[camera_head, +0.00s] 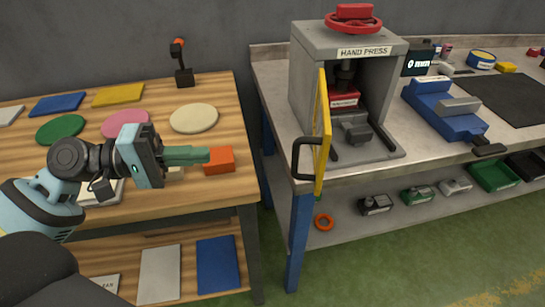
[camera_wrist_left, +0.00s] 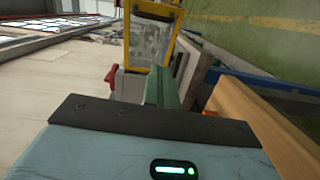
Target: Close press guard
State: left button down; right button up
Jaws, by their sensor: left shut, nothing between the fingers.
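The hand press (camera_head: 400,48) is a grey box-shaped frame with a red handwheel on top. Its guard (camera_head: 322,130) is a yellow-framed panel, swung outward and seen nearly edge-on in the head view. A black handle (camera_head: 305,158) sticks out from its left side. The press opening is exposed. A yellow-framed panel, apparently the guard (camera_wrist_left: 131,50), also shows ahead in the left wrist view. My left gripper (camera_head: 207,155) has green fingers, shut and empty, over the wooden table, left of the guard and apart from it. Its fingers also show in the wrist view (camera_wrist_left: 160,88). My right gripper is out of view.
An orange block (camera_head: 219,161) is by my left fingertips; I cannot tell whether they touch. The wooden table (camera_head: 215,100) holds coloured discs and plates. A gap separates it from the press bench (camera_head: 268,75). A blue vise (camera_head: 443,108) stands right of the press.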

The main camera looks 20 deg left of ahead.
pick_arm(q)
jog(key=w+d+r+p, duration=0.1)
jog(key=w+d+p, duration=0.2)
jog(key=d, duration=0.9)
jog(key=shift+w+d+r+p, duration=0.15)
jog(key=shift+d+r+p, duration=0.15)
jog(key=shift+p, duration=0.2)
dwell(0.4)
